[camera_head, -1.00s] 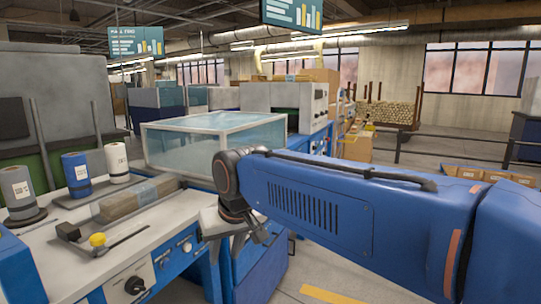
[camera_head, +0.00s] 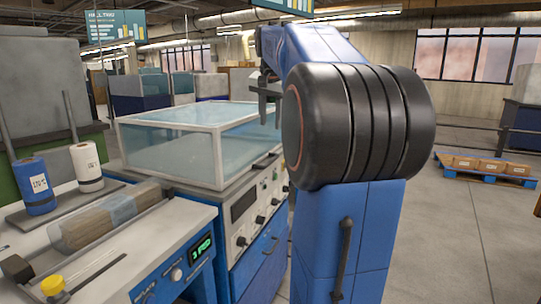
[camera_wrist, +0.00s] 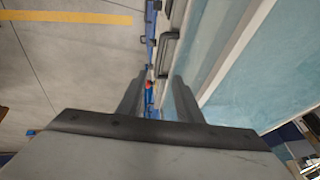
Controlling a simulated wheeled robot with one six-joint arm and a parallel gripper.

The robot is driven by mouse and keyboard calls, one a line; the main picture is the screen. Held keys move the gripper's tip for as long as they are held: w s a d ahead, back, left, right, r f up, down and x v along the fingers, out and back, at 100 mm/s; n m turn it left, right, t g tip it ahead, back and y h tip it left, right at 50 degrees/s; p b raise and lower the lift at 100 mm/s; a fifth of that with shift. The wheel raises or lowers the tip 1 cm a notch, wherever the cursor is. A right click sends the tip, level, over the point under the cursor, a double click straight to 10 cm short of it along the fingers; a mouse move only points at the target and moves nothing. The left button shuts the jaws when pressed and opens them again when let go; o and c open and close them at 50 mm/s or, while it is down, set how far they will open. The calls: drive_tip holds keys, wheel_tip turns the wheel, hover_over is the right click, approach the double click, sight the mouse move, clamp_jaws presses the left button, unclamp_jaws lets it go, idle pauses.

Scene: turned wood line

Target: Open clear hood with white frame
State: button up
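The clear hood (camera_head: 170,152) with its white frame sits closed on a blue and grey machine. In the wrist view the hood (camera_wrist: 262,75) fills the right side, with its pale frame edge running diagonally. A dark bar handle (camera_head: 267,160) is at the hood's lower right side; a dark handle also shows ahead of the fingers in the wrist view (camera_wrist: 167,52). My gripper (camera_head: 268,97) is beside the hood's right top corner, partly hidden by my arm. In the wrist view my gripper (camera_wrist: 158,92) has its two fingers apart, with nothing seen between them.
The machine's control panel (camera_head: 243,205) with knobs is below the hood. A workbench (camera_head: 165,235) with a wrapped wood bundle (camera_head: 105,218) and spools stands at the left front. A blue pallet with boxes (camera_head: 486,168) is at the right; the floor there is clear.

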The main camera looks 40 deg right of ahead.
sight(270, 161)
drive_tip(key=x, duration=1.7)
drive_tip(key=shift+d+f, duration=0.1)
drive_tip(key=shift+f, duration=0.05)
clamp_jaws()
